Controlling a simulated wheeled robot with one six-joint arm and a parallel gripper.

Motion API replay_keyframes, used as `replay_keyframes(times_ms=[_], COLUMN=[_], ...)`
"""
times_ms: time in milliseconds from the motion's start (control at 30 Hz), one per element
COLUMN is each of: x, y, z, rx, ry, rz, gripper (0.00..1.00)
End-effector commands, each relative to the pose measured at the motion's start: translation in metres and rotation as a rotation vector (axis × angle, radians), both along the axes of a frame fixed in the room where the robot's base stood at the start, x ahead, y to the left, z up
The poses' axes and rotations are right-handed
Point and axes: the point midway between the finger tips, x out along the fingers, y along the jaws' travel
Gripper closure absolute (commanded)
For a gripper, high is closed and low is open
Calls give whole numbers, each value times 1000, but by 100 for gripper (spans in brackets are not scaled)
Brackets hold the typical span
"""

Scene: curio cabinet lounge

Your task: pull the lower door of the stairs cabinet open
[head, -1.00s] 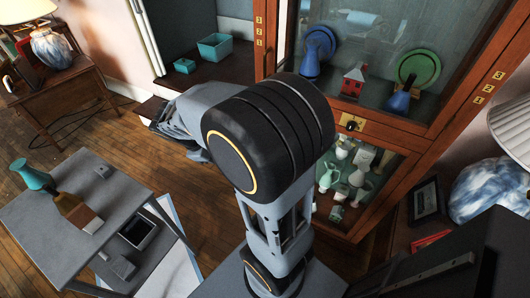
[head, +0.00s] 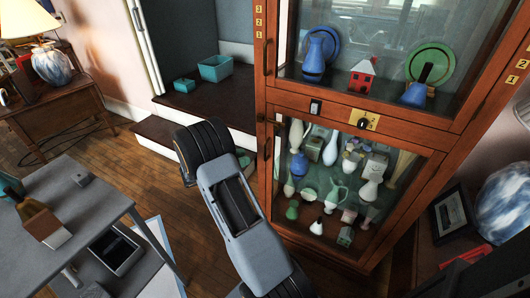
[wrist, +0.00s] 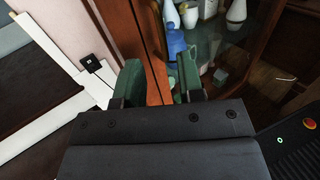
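The wooden cabinet (head: 420,132) beside the steps has a glazed lower door (head: 278,185), which looks closed, with several vases and figurines behind its glass. In the wrist view, wood at the cabinet's left edge (wrist: 156,78) and the glass stand just beyond my fingers. My gripper (wrist: 161,80) has two green fingers, spread apart with a gap between them. Nothing is clearly held, and I cannot tell whether they touch the cabinet. In the head view my arm reaches toward the cabinet's lower left side and hides the gripper.
Dark-topped steps (head: 190,100) with two teal boxes (head: 215,68) adjoin the cabinet's left side. A framed picture (head: 451,215) stands right of the cabinet. Wooden floor shows between table and steps.

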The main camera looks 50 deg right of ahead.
Motion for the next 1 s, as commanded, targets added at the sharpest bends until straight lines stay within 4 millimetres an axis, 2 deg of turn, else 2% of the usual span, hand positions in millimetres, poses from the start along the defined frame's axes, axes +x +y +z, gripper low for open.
replay_keyframes(times_ms=[200,500,700,1000], x=[-16,-29,-32,-32], y=[-41,-78,-87,-88], z=[-2,-1,-1,0], rx=[1,1,3,2], ry=[0,-1,-1,-1], rz=[-5,-3,-1,0], gripper=[65,65,65,65])
